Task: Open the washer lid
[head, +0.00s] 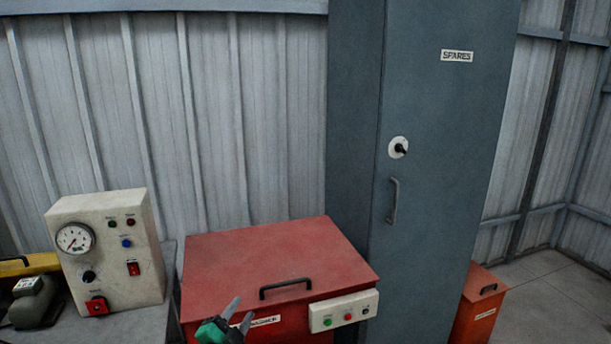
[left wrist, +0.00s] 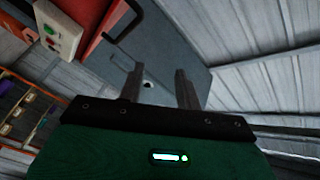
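The washer is a red box (head: 310,320) with a flat red lid (head: 270,252), which lies shut on top. A black bar handle (head: 286,287) sits near the lid's front edge. My left gripper (head: 240,312) is in front of the washer, left of and below the handle, apart from it, and covers part of the white label. In the left wrist view, my left gripper's (left wrist: 158,84) two fingers stand apart with nothing between them. There, the handle (left wrist: 124,20) and red lid (left wrist: 92,14) show at the upper left. My right gripper is not in view.
A white control box (head: 343,311) with buttons is on the washer's front, right of the label. A tall grey spares cabinet (head: 440,150) stands right behind it. A gauge panel (head: 110,250) stands on a bench at left. A small red bin (head: 478,312) is at right.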

